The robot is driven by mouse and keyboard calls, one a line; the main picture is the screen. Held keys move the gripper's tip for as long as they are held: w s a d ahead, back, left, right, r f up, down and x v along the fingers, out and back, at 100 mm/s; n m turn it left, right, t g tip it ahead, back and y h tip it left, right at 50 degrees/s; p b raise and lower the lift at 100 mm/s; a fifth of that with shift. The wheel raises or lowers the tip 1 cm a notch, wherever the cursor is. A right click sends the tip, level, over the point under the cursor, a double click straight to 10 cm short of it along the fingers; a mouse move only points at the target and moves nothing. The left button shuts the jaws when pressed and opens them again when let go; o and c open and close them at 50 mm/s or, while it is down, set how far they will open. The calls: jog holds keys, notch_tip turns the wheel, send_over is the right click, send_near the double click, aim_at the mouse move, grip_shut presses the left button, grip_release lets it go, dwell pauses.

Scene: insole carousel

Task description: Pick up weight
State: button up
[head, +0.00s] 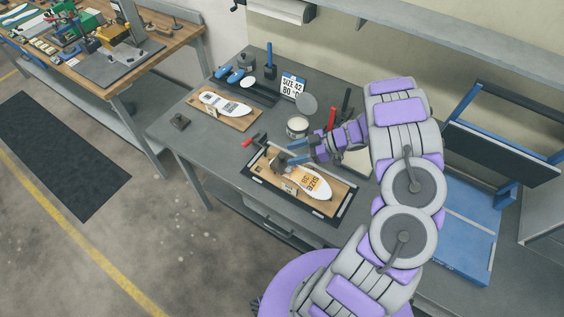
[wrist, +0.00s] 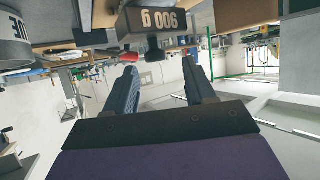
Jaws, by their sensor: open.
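The weight (wrist: 151,20) is a dark grey block with a knob, marked with what looks like "900 g" upside down, at the top of the wrist view. In the head view the weight (head: 281,159) sits on the wooden board with the white "SIZE" insole. My gripper (head: 296,152) is beside the weight with its blue fingers pointing at it. In the wrist view my gripper (wrist: 160,78) is open and empty between the fingers. The weight's knob shows beyond the fingertips, roughly between them. I cannot tell whether the fingers touch it.
The insole board (head: 335,205) lies in a black frame near the bench's front edge. A second board with an insole (head: 226,104) lies further left. A round tin (head: 297,127) and a size sign (head: 292,86) stand behind.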

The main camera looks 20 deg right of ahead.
aim_at(282, 155)
jog(key=shift+w+x, duration=0.1)
jog(key=shift+x, duration=1.2)
jog(key=shift+w+x, duration=0.15)
jog(key=shift+x, duration=1.15)
jog(key=shift+d+f, duration=0.1)
jog(key=shift+d, duration=0.05)
jog(key=shift+c, duration=0.3)
grip_shut()
